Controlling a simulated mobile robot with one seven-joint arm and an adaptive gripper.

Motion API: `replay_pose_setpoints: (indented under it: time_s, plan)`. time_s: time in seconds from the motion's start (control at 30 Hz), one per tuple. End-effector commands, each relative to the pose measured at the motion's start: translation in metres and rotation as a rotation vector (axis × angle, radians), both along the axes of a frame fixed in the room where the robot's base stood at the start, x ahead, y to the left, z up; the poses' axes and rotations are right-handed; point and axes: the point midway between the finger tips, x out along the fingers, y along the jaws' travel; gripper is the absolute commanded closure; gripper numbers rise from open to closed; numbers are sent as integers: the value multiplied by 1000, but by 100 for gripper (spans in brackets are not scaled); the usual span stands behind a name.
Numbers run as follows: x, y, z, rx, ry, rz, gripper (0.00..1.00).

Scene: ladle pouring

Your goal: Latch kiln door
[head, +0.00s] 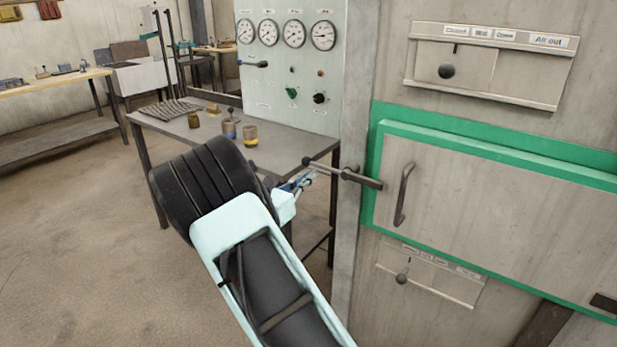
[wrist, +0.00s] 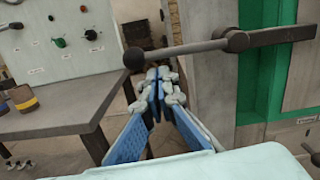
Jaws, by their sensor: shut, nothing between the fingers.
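The kiln door (head: 500,190) is a grey panel in a green frame at the right of the head view, with a dark vertical pull handle (head: 404,194). It looks flush in its frame. The latch (head: 345,174) is a dark horizontal bar with a ball end, reaching left past the door's left edge. In the wrist view the latch (wrist: 190,50) crosses above my fingers, its ball at left and its pivot at right. My gripper (wrist: 158,75) is shut and empty, its blue fingertips just below the bar. It also shows in the head view (head: 303,178). I cannot tell whether it touches the bar.
A metal table (head: 180,122) with small jars stands left of the kiln, below a gauge panel (head: 290,70). A slider panel (head: 490,62) is above the door and another (head: 430,275) below. Open floor (head: 80,250) lies at left.

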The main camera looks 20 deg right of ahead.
Motion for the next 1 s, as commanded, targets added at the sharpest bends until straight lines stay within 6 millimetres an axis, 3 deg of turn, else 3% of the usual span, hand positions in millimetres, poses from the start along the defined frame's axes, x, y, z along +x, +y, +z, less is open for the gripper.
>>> replay_pose_setpoints:
  time_s: [0.13,0.2,0.5,0.7,1.0]
  plan:
    - [-2,7,-39,0,6,-3,100]
    - [-13,24,-29,2,6,1,100]
    - [-51,71,-33,2,5,-1,100]
    - [-62,84,-34,2,5,-4,100]
    - [-63,85,-35,3,6,-5,100]
